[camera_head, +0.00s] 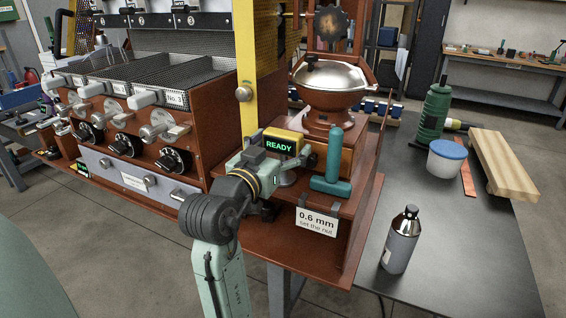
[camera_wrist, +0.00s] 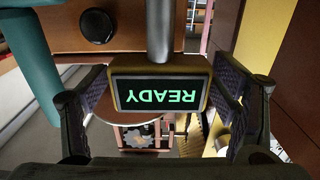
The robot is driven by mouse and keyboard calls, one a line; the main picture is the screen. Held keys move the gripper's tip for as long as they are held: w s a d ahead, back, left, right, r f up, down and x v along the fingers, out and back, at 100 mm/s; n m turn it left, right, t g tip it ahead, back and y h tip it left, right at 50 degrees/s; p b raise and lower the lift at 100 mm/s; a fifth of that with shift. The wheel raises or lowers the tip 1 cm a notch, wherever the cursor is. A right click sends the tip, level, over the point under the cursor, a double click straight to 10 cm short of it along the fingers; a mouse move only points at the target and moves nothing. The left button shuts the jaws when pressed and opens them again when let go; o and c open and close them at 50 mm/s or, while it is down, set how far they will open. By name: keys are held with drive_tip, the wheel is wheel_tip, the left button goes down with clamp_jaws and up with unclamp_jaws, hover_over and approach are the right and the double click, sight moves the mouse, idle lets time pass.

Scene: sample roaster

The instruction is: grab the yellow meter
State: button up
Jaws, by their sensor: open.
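The yellow meter (camera_head: 284,138) has a black display with green READY text and sits on the reddish-brown machine. In the wrist view the meter (camera_wrist: 160,93) shows upside down, between the two fingers. My gripper (camera_head: 290,165) is at the meter's front in the head view. In the wrist view my gripper (camera_wrist: 160,105) is open, one finger on each side of the meter, with a visible gap on the left. On the right the finger looks close to the meter; I cannot tell whether it touches.
A teal T-shaped handle (camera_head: 333,165) stands just right of the meter and shows at the left in the wrist view (camera_wrist: 32,60). A yellow column (camera_head: 248,75) rises behind. A 0.6 mm sign (camera_head: 317,221) is on the front edge. A metal bottle (camera_head: 400,240) stands on the dark table.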

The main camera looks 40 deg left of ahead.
drive_tip(key=shift+w+a, duration=0.15)
drive_tip(key=shift+w, duration=0.3)
drive_tip(key=c, duration=1.5)
